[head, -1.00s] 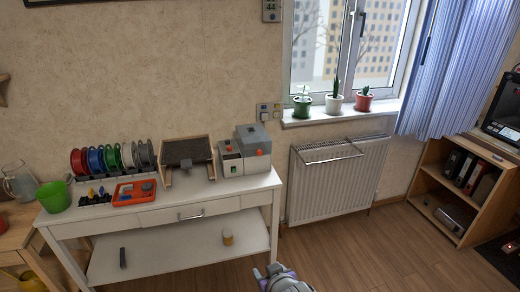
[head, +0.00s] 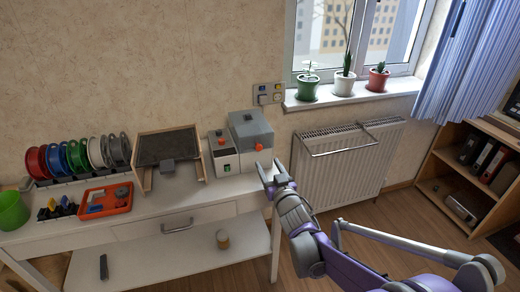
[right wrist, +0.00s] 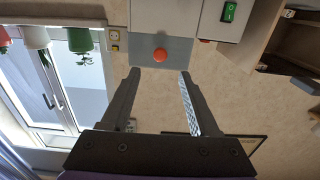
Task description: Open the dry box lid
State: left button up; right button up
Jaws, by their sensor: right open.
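The dry box is most likely the pale box with a grey lid (head: 250,124) at the right end of the white table. An orange-red knob (head: 259,147) sits on its front. In the right wrist view the picture is turned over, and the red knob (right wrist: 160,54) shows on a grey panel (right wrist: 178,48) just beyond the fingertips. My right gripper (head: 269,166) is open and empty, in front of the box near the table's right end. In the right wrist view its fingers (right wrist: 159,72) stand either side of the knob, apparently short of it. The lid looks shut. My left gripper is out of view.
A white unit with a green switch (head: 222,151) stands directly left of the box. Further left are a tilted wooden frame (head: 148,180), an orange tray (head: 106,200) and several spools (head: 75,157). A radiator (head: 345,168) is on the wall to the right.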

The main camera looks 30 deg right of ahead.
aim_at(260, 149)
jog(key=b+x, duration=0.1)
jog(key=x, duration=0.8)
grip_shut()
dwell(1.2)
